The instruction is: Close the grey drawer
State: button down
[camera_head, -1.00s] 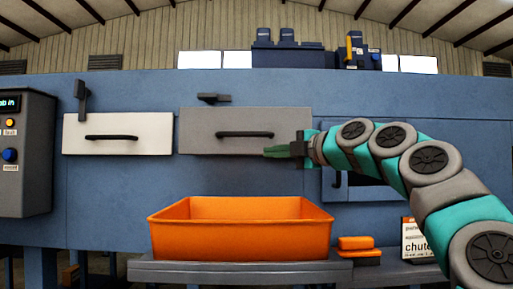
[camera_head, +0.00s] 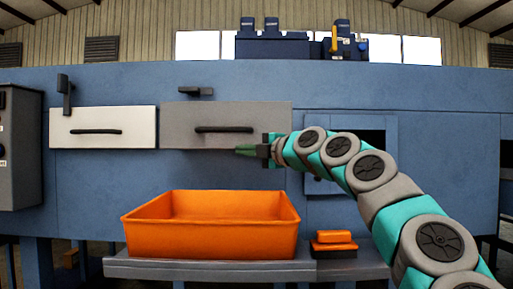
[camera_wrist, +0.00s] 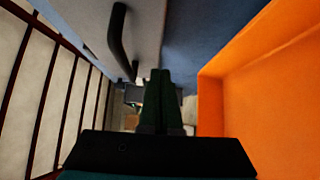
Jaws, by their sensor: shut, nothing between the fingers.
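The grey drawer (camera_head: 180,125) is in the upper middle of the head view, with a black bar handle (camera_head: 223,129) across its front. Its front looks larger than the white one beside it and seems to stand out from the blue machine face; how far is hard to tell. My gripper (camera_head: 240,151) is shut and empty at the drawer's lower right edge, just below the handle. In the wrist view, my shut fingers (camera_wrist: 160,100) point along the grey front (camera_wrist: 145,25), with the handle (camera_wrist: 120,40) to their upper left. I cannot tell whether they touch the drawer.
A white drawer (camera_head: 103,139) is to the left, looking flush. An orange bin (camera_head: 212,239) stands on a grey shelf (camera_head: 210,270) below the gripper; it also shows at right in the wrist view (camera_wrist: 260,90). A dark latch (camera_head: 196,91) sits above the grey drawer.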

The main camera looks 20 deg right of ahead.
jog(key=shift+w+r+p, duration=0.15)
jog(key=shift+w+p, duration=0.9)
jog(key=shift+w, duration=1.4)
jog(key=shift+w+d, duration=0.1)
jog(key=shift+w, duration=0.3)
jog(key=shift+f, duration=0.2)
